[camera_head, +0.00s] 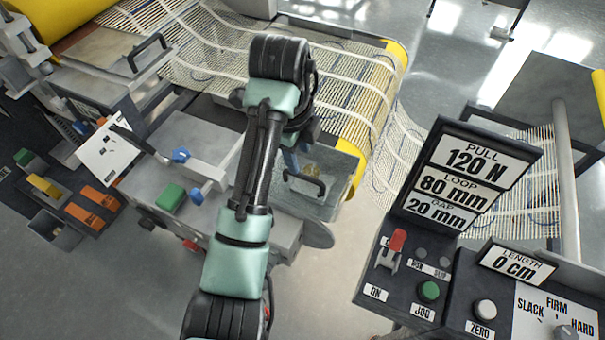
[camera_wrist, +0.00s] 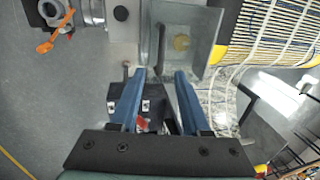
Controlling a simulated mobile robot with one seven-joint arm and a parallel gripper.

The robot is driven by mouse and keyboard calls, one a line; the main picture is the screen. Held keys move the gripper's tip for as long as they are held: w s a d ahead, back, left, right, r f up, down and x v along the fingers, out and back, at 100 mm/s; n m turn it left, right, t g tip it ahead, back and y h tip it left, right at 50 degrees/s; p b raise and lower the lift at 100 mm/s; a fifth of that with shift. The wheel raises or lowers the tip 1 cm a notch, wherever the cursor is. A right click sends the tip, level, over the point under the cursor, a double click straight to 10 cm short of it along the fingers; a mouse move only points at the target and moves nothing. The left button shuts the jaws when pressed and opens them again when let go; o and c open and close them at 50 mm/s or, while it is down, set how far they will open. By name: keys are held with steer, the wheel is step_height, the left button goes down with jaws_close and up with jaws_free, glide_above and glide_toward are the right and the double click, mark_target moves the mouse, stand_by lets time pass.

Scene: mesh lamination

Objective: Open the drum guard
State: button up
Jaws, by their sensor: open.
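The drum guard looks like a clear, greyish box-like cover (camera_head: 325,200) with a dark bar handle (camera_head: 305,183), beside the yellow-edged end of the mesh bed. A round yellowish patch shows through it. In the wrist view the guard (camera_wrist: 203,45) is at the top centre, and its handle (camera_wrist: 161,48) runs up its left side. My gripper (camera_wrist: 160,74) is open, with two blue fingers pointing toward the handle. The handle lines up with the gap between the fingertips; I cannot tell how far off it is. In the head view my arm hides most of the gripper.
A grey machine block (camera_head: 195,155) with blue knobs and a green button stands left of my arm. Another dark handle (camera_head: 147,52) is at upper left. A control console (camera_head: 430,270) with a sign and a red switch stands at right. Pale mesh (camera_head: 350,85) runs behind the guard.

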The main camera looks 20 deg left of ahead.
mark_target(304, 176)
steer(key=f, duration=0.2)
steer(key=w+f, duration=0.1)
steer(key=f, duration=0.2)
steer(key=w+f+p, duration=0.1)
steer(key=f, duration=0.2)
steer(key=shift+f, duration=0.25)
jaws_close()
stand_by(1.0)
